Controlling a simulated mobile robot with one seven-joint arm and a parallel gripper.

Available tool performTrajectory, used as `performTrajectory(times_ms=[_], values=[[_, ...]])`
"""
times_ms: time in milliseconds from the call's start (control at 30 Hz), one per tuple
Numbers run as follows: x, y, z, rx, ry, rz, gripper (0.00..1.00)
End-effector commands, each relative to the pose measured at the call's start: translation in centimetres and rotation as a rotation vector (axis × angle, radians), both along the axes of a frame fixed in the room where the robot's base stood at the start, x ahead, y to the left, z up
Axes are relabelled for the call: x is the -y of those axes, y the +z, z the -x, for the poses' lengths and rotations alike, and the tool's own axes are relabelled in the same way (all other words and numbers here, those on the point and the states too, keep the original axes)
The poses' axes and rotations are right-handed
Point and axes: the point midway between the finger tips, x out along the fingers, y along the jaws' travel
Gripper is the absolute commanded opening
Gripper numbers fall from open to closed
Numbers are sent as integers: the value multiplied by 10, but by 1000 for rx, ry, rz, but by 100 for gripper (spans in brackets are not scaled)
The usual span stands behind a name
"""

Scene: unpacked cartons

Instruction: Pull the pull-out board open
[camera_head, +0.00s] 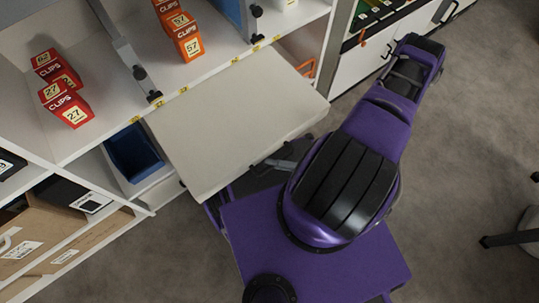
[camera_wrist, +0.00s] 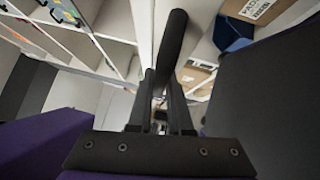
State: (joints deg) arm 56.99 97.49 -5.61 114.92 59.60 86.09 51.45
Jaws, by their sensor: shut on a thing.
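The pull-out board (camera_head: 235,122) is a pale flat panel that sticks out well from the shelf unit, above the floor. Its inner edge is at the shelf front. My gripper (camera_head: 283,164) is at the board's outer edge, partly hidden by my purple arm. In the wrist view, my gripper (camera_wrist: 162,98) is shut on a dark rounded bar (camera_wrist: 173,42), which appears to be the board's handle. The exact contact between fingers and bar is hard to make out.
Red clip boxes (camera_head: 67,104) stand on the shelf left of the board, with more boxes (camera_head: 180,30) behind it. A blue bin (camera_head: 133,152) and a cardboard carton (camera_head: 38,235) sit lower left. Grey floor (camera_head: 440,170) is free at right; a chair base (camera_head: 510,238) stands at the right edge.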

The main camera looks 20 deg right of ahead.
Motion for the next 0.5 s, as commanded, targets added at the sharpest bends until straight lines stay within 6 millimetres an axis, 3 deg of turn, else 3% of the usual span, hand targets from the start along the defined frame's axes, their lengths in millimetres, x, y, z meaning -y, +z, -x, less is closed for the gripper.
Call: performTrajectory(times_ms=[300,333,467,500], values=[[1,1,0,1,0,0,0],[1,1,0,1,0,0,23],[1,0,0,1,0,0,46],[0,0,0,1,0,0,47]])
